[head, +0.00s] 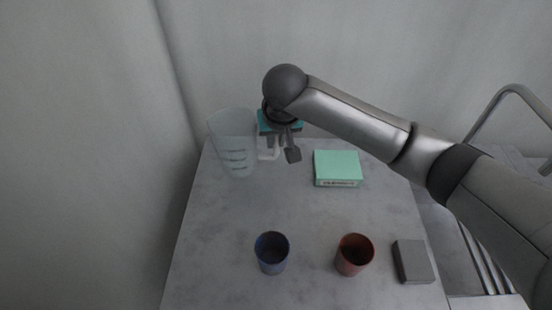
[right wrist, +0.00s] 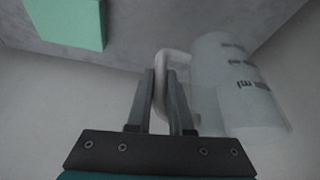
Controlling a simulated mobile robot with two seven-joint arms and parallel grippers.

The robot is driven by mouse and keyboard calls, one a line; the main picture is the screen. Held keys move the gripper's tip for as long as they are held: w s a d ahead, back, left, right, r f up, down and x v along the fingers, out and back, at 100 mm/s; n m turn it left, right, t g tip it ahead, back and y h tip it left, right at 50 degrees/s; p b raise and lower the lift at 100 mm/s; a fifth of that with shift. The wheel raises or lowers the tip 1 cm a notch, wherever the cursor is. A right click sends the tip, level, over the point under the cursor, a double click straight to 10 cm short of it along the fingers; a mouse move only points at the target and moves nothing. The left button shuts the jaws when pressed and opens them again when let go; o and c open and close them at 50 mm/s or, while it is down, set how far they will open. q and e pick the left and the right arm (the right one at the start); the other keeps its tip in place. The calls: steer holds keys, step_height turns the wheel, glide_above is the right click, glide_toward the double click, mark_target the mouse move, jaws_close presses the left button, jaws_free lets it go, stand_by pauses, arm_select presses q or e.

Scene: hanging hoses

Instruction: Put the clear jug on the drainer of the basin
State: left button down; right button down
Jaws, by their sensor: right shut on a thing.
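The clear jug (head: 233,142) stands out at the far left of the worktop in the head view, its body see-through with dark marks on the side. It also shows in the right wrist view (right wrist: 235,85), with its white handle (right wrist: 160,85) between the fingers. My right gripper (head: 285,150) is shut on the jug's handle, and it shows in the right wrist view too (right wrist: 162,88). I cannot tell for certain whether the jug's base touches the worktop. The basin's tap (head: 515,92) and ridged drainer (head: 480,265) show at the right edge, partly behind my right arm. My left gripper is not in view.
A green box (head: 338,168) lies right of the gripper. A blue cup (head: 271,252), a red-brown cup (head: 354,254) and a grey block (head: 413,261) stand near the front of the worktop (head: 215,235). The middle of the worktop is clear.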

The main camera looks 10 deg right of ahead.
mark_target(277, 155)
step_height(277, 155, down, 6)
steer(key=shift+r+b, duration=0.1)
steer(key=shift+b, duration=0.45)
steer(key=c, duration=1.3)
jaws_free()
steer(key=o, duration=0.5)
steer(key=p+v, duration=0.2)
steer(key=v, duration=1)
steer(key=shift+p, duration=0.35)
